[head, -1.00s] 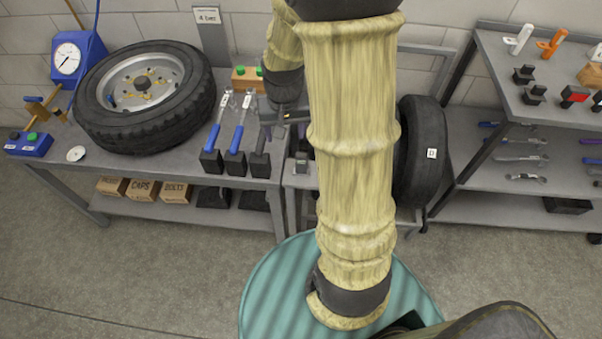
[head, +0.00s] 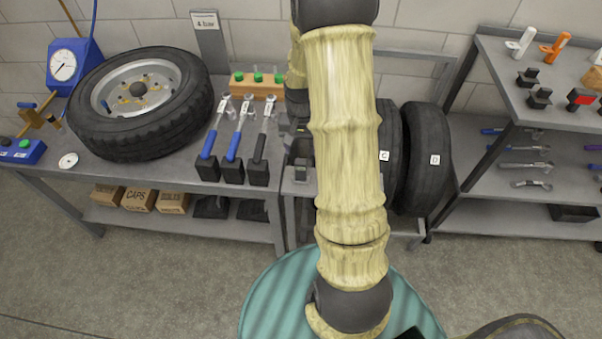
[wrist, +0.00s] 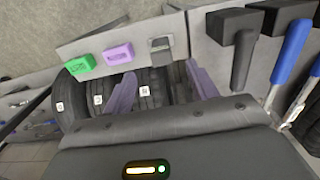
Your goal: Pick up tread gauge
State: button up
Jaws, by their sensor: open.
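A small grey and black device, which looks like the tread gauge (wrist: 161,50), lies on the grey bench strip in the wrist view. A small grey item that seems to be the same device (head: 301,173) shows just left of my arm in the head view. My gripper (wrist: 160,70) is open and empty, with its two purple fingers apart. In the wrist view the gauge appears beyond and between the fingertips, with no visible contact. In the head view my arm hides most of the gripper.
A green block (wrist: 80,65) and a purple block (wrist: 118,54) lie beside the gauge. Torque wrenches (head: 236,140) stand in black holders to its left in the head view. A large wheel (head: 140,105) lies on the bench.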

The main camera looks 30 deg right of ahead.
aim_at(301, 163)
notch_tip(301, 163, down, 8)
jog(key=shift+r, duration=0.15)
dwell(0.3)
jog(key=shift+w+d+f, duration=0.1)
jog(key=shift+w+f, duration=0.1)
jog(key=shift+f, duration=1.1)
jog(key=shift+w+d+f, duration=0.1)
jog(key=shift+w+f, duration=0.05)
jog(key=shift+f, duration=1.15)
jog(key=c, duration=1.1)
jog(key=shift+o, duration=0.2)
jog(key=shift+r, duration=0.1)
